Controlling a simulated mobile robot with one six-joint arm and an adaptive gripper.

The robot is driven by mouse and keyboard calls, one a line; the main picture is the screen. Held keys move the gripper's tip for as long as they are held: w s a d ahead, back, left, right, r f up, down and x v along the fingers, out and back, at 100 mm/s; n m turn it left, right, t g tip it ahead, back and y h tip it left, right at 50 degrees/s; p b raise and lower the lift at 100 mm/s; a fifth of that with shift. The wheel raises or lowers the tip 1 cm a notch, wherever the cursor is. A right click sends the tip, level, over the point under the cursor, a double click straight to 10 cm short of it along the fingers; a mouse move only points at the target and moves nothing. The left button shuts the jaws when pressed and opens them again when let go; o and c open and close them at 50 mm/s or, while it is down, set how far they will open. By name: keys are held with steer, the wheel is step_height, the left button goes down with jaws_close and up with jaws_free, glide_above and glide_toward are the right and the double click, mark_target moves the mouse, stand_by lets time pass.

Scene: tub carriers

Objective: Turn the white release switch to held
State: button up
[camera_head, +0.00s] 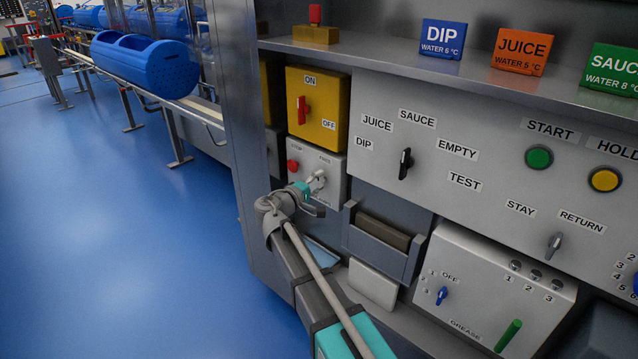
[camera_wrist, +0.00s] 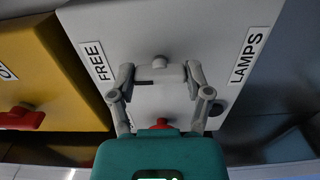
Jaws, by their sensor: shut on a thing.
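The white release switch (camera_head: 317,177) is on a pale box (camera_head: 334,166) below the yellow ON/OFF box, with a FREE label above it. In the wrist view the switch (camera_wrist: 160,74) sits between the two fingers of my gripper (camera_wrist: 160,80), which touch its sides. My gripper (camera_head: 316,187) is shut on it. The FREE label (camera_wrist: 93,61) is at the left of the switch and a LAMPS label (camera_wrist: 249,55) is at the right. No label reading held shows. The fingers partly cover the switch, and I cannot tell exactly where it points.
A red button (camera_head: 293,165) is close to the left of the switch and shows just below it in the wrist view. The yellow box (camera_head: 318,105) with a red handle is right above. A grey holder (camera_head: 380,243) juts out at the lower right. Blue floor is open at left.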

steer(key=o, duration=1.2)
steer(key=shift+c, duration=0.2)
steer(key=shift+s+a, duration=0.1)
steer(key=v, duration=1.1)
steer(key=shift+s+a, duration=0.25)
steer(key=shift+s, duration=0.05)
